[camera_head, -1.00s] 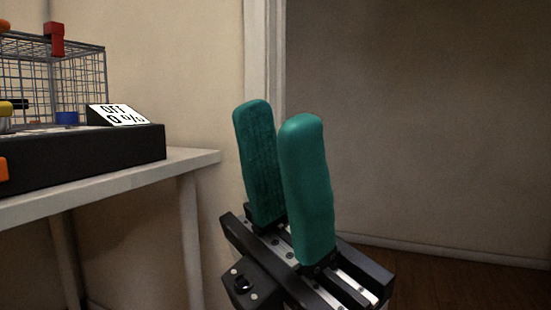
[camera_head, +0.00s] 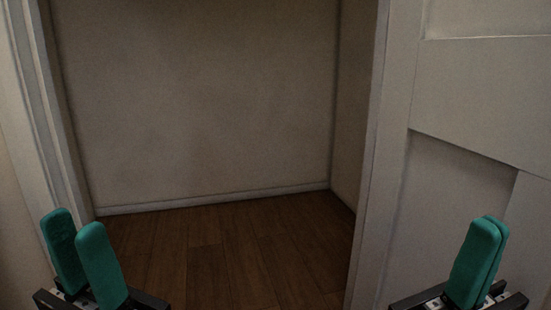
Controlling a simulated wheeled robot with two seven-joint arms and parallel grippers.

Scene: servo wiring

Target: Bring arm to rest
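My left gripper (camera_head: 82,245) is at the lower left of the head view. Its two green fingers point up with a gap between them, and nothing is held there. My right gripper (camera_head: 481,250) is at the lower right. Its green fingers overlap in the view and stand close together, and no object shows between them. The arms behind both grippers are mostly below the picture's edge.
Ahead is a doorway with a white frame (camera_head: 370,160) on the right and a white frame on the left. Beyond it are a bare brown wooden floor (camera_head: 225,255) and a plain wall (camera_head: 195,100). A white panelled door (camera_head: 480,100) stands at the right.

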